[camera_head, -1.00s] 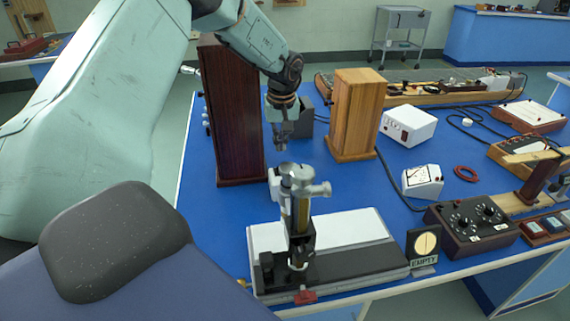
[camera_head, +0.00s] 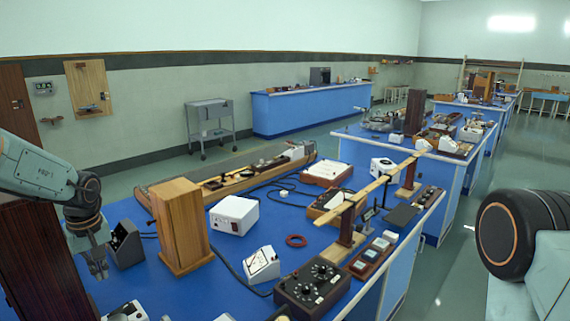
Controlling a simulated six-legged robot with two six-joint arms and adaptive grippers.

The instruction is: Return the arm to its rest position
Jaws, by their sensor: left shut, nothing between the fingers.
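My left arm comes in from the left edge. Its gripper (camera_head: 97,264) points down, shut and empty, above the blue bench (camera_head: 222,268) at the lower left. It is between the dark wooden box (camera_head: 45,262) on its left and the light wooden box (camera_head: 180,228) on its right. A dark grey instrument (camera_head: 125,244) stands close beside the gripper. My right gripper is not in view; a rounded dark part with an orange ring shows at the right edge.
A white meter (camera_head: 262,265), a white box (camera_head: 234,215), a dark knobbed box (camera_head: 314,287) and a red ring (camera_head: 296,241) sit on the bench. A long wooden apparatus (camera_head: 235,178) lies along its far side. Open floor (camera_head: 448,262) lies right of the bench.

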